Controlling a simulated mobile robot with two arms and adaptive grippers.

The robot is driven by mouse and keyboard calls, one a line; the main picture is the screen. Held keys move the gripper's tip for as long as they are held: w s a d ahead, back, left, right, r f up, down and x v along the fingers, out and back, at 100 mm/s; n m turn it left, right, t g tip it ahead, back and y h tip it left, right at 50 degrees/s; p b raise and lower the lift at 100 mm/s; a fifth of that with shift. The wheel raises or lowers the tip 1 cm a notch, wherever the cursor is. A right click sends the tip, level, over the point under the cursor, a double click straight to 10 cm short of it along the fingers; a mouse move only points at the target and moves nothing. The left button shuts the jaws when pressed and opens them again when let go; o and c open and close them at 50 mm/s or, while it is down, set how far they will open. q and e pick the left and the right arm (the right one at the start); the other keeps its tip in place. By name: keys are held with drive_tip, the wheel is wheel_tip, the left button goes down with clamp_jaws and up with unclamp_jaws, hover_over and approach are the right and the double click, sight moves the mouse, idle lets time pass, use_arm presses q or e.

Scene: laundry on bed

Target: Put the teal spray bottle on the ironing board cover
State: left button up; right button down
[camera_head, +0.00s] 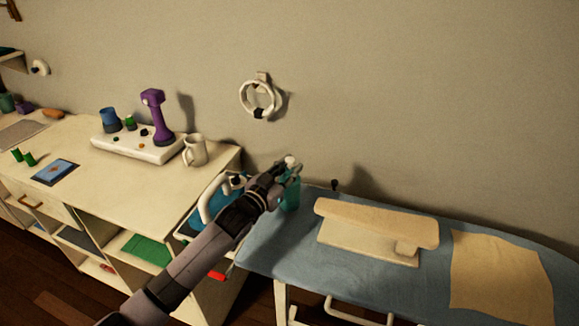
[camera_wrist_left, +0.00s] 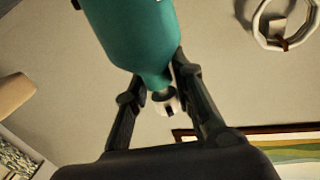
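The teal spray bottle (camera_head: 290,198) shows in the head view just beyond my left gripper (camera_head: 282,172), over the left end of the blue ironing board cover (camera_head: 300,245). In the left wrist view the teal bottle (camera_wrist_left: 135,30) fills the top middle. Its narrow neck and pale top sit between the two dark fingers of my left gripper (camera_wrist_left: 160,90), which look closed on it. My arm partly hides the bottle in the head view. I cannot tell whether its base touches the cover. My right gripper is not in view.
A cream sleeve board (camera_head: 375,222) and a beige cloth (camera_head: 495,275) lie on the cover further right. A white-and-blue iron-like item (camera_head: 207,200) is beside my arm. A white mug (camera_head: 195,150) stands on the cabinet (camera_head: 110,185). A white ring (camera_head: 245,97) hangs on the wall.

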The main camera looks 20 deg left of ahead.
use_arm(q)
drive_tip(key=o, duration=0.4)
drive_tip(key=shift+r, duration=0.1)
drive_tip(key=shift+s+r, duration=0.1)
drive_tip(key=b+v, duration=0.2)
drive_tip(key=v, duration=1)
